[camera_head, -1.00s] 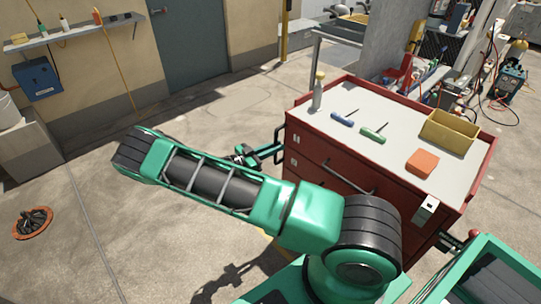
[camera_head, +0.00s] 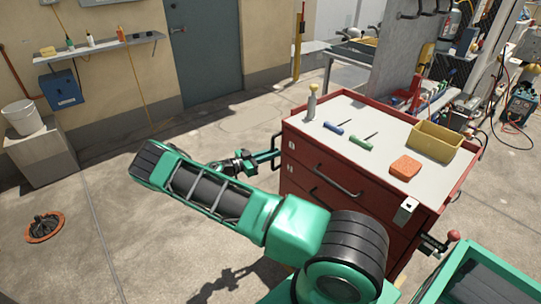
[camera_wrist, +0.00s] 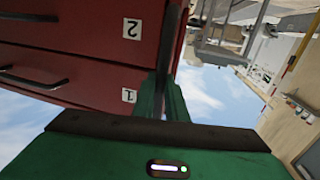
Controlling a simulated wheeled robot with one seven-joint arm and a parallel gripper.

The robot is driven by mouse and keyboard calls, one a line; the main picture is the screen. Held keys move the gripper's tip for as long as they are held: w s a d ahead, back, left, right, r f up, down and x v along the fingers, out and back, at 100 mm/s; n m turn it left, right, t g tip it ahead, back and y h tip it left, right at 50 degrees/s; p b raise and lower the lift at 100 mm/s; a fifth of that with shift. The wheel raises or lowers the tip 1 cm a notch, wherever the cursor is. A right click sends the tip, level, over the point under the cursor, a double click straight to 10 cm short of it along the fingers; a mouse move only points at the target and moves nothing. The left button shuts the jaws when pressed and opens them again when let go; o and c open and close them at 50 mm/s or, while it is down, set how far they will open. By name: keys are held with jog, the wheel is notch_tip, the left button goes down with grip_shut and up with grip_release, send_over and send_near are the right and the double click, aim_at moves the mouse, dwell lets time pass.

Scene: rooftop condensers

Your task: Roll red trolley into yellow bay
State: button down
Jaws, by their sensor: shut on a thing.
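The red trolley (camera_head: 310,182) stands upright right of centre in the head view, with a pale top and drawers in its front. A bar handle (camera_head: 277,146) sticks out from its left side. My gripper (camera_head: 250,162) is at this handle and shut on it; the fingertips are small in this view. In the wrist view my gripper's green fingers (camera_wrist: 163,98) lie close along the trolley's red drawer front (camera_wrist: 75,65), which bears labels 1 and 2. My arm hides the trolley's lower part and wheels. No yellow bay shows on the visible floor.
A bottle (camera_head: 311,102), two screwdrivers, a yellow bin (camera_head: 436,141) and an orange block (camera_head: 405,165) sit on the trolley top. Cluttered racks stand behind right. An orange-rimmed drain (camera_head: 44,228) lies at left. Floor (camera_head: 120,200) towards the door (camera_head: 205,50) is clear.

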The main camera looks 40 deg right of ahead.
jog(key=shift+s+d+f, duration=0.1)
jog(key=shift+s+d, duration=0.05)
jog(key=shift+d, duration=0.05)
jog(key=c, duration=1.9)
grip_release()
jog(key=shift+o, duration=0.7)
jog(key=shift+a, duration=0.15)
jog(key=w+a, duration=0.2)
jog(key=a, duration=0.8)
jog(key=shift+a, duration=0.25)
jog(key=shift+d, duration=0.1)
